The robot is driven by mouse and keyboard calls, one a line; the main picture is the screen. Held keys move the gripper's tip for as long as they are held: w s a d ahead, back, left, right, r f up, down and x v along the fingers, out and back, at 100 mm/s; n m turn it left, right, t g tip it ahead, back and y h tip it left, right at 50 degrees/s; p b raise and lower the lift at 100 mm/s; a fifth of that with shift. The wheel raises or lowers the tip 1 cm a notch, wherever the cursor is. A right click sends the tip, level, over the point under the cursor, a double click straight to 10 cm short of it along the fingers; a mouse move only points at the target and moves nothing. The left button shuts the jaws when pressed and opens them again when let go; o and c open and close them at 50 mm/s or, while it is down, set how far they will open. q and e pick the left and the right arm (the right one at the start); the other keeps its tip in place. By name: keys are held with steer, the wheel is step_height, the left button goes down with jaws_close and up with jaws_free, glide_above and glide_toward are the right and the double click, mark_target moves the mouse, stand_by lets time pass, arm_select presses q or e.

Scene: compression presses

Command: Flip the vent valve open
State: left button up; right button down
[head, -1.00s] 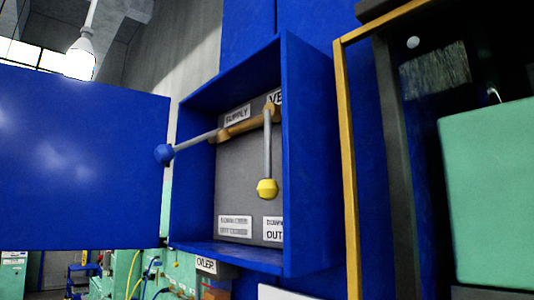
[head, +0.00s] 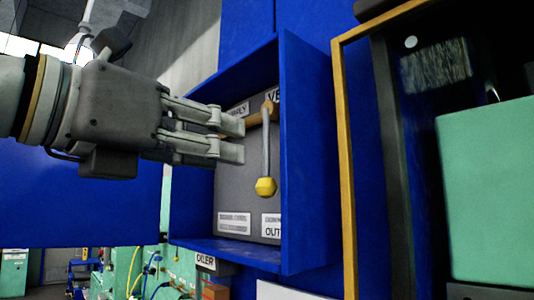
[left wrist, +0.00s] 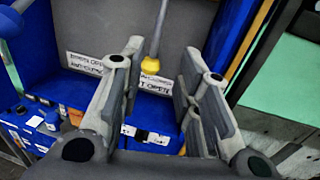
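The vent valve lever (head: 267,140) is a grey rod hanging straight down from its pivot under the partly cut-off "VE" label, with a yellow knob (head: 266,187) at its lower end. My left gripper (head: 238,139) is open and empty, reaching into the blue box from the left, its fingertips just left of the rod. In the left wrist view the yellow knob (left wrist: 150,66) shows between the spread fingers (left wrist: 160,75), beyond the tips; no contact shows. The supply lever and its blue knob are hidden behind my gripper in the head view. My right gripper is not in view.
The blue box (head: 308,160) has side walls close around the levers, and its open blue door (head: 80,205) spreads left behind my arm. A yellow frame (head: 346,170) and a green block (head: 490,195) stand at the right. Lower labels (head: 234,222) sit on the grey back panel.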

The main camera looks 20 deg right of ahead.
mark_target(264, 155)
arm_select(q)
steer(key=p+x, duration=0.2)
steer(key=x, duration=0.2)
steer(key=p+x, duration=0.3)
steer(key=x, duration=0.2)
steer(key=shift+w+d+r, duration=0.15)
steer(key=shift+w+r, duration=0.1)
steer(key=shift+w, duration=0.1)
steer(key=shift+w+d+f+p, duration=0.15)
steer(key=shift+w+d+p, duration=0.2)
steer(key=shift+d+p, duration=0.15)
steer(key=shift+c, duration=0.4)
jaws_close()
